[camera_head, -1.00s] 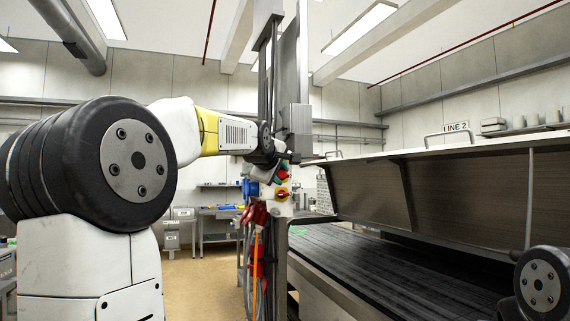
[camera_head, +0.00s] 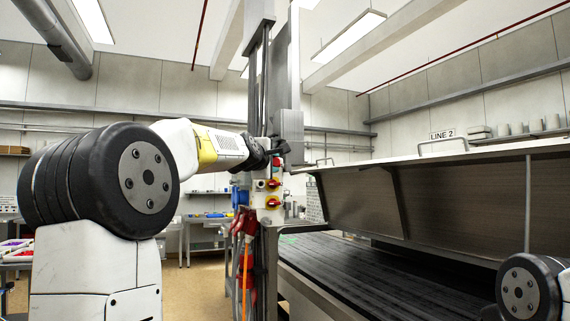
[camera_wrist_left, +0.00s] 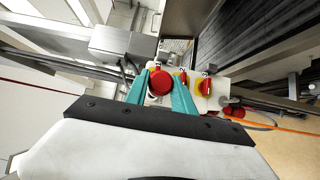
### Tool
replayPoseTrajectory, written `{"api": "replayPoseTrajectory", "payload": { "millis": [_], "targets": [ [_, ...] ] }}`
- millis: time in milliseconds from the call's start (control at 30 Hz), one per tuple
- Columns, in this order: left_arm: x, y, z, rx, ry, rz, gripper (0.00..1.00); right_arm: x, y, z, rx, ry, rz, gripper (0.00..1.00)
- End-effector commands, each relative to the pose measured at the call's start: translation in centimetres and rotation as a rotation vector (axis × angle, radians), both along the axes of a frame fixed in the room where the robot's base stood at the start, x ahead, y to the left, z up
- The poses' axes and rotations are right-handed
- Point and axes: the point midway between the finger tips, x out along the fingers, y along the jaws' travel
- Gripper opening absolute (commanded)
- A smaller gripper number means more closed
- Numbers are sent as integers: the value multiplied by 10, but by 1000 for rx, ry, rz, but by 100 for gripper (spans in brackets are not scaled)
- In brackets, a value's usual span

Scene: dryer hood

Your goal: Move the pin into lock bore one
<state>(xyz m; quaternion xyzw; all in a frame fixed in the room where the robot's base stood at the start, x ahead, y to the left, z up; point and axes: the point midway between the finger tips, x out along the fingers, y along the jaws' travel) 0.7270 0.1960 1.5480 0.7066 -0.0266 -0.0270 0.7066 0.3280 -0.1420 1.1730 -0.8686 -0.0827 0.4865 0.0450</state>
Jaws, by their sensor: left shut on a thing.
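My left gripper (camera_wrist_left: 160,90) has teal fingers, which close on a round red knob (camera_wrist_left: 160,83) in the left wrist view. I take this knob to be the head of the pin; its shaft is hidden. In the head view, my left gripper (camera_head: 280,150) is at the post, just above the switch box. Lock bore one cannot be made out in either view. My right gripper is not in view; only part of that arm shows at the lower right.
The switch box (camera_head: 266,196) carries red-and-yellow switches, with red plugs and cables below. A metal post (camera_head: 287,75) rises behind my left gripper. The large hood (camera_head: 440,195) tilts over a dark conveyor bed (camera_head: 350,270) on the right.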

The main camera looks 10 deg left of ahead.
Motion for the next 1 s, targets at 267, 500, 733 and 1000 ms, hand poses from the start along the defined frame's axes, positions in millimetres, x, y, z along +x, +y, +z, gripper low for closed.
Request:
{"api": "replayPoseTrajectory", "payload": {
  "millis": [267,500,733,1000],
  "targets": [
    [23,16,0,-1,-1,1,0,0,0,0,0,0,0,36],
    [37,25,0,-1,-1,0,0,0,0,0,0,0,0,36],
    [41,28,0,1,-2,0,0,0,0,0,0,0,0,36],
    [41,28,0,1,-1,0,0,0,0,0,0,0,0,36]
  ]
}}
